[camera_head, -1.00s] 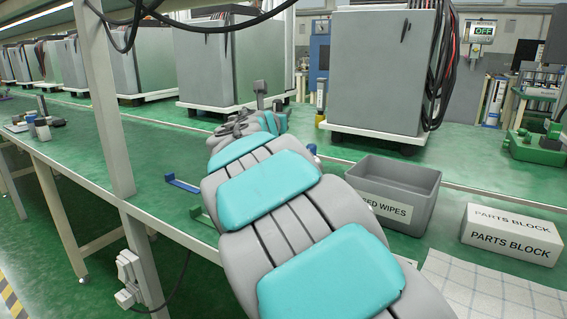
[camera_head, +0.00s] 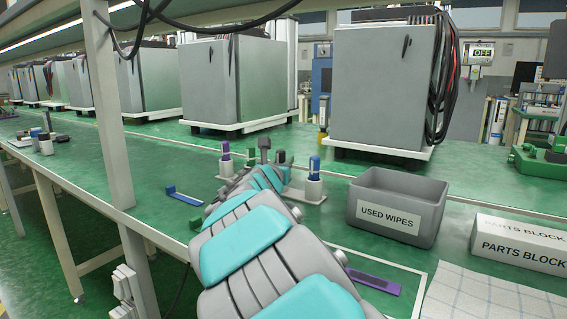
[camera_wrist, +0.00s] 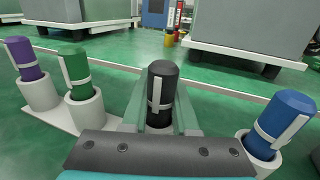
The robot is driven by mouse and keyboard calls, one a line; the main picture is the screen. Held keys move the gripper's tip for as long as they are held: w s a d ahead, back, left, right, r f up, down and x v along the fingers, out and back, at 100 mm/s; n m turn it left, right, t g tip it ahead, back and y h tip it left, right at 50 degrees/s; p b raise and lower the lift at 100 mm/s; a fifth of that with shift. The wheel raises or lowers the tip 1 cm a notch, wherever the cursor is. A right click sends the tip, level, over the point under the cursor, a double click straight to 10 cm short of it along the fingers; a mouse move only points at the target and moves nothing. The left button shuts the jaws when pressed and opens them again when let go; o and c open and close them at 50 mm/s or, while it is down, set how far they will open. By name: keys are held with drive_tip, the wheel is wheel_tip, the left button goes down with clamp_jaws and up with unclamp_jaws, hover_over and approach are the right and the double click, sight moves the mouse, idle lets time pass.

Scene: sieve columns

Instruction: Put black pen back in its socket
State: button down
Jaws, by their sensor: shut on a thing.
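The black pen (camera_wrist: 161,82) stands upright in the middle of the wrist view, its cap and clip showing above the jaws. My gripper (camera_wrist: 160,104) is shut on it, with one finger on each side. The pen is in line between the green pen (camera_wrist: 76,72) and the blue pen (camera_wrist: 284,122). Its lower end and whatever is under it are hidden by my gripper, so I cannot tell how deep it sits in a socket. In the head view my arm covers most of the gripper.
The purple pen (camera_wrist: 24,58), green pen and blue pen stand in white sockets. A grey USED WIPES bin (camera_head: 398,205) and a PARTS BLOCK box (camera_head: 520,245) are to the right. A purple strip (camera_head: 374,281) and a blue strip (camera_head: 183,196) lie on the green bench.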

drive_tip(key=shift+f, duration=0.1)
drive_tip(key=c, duration=0.7)
unclamp_jaws()
drive_tip(key=v, duration=1.1)
drive_tip(key=shift+s+a+r+p, duration=0.1)
drive_tip(key=shift+s+r+p, duration=0.2)
drive_tip(key=shift+s+p, duration=0.1)
drive_tip(key=shift+s, duration=0.1)
drive_tip(key=shift+f, duration=0.1)
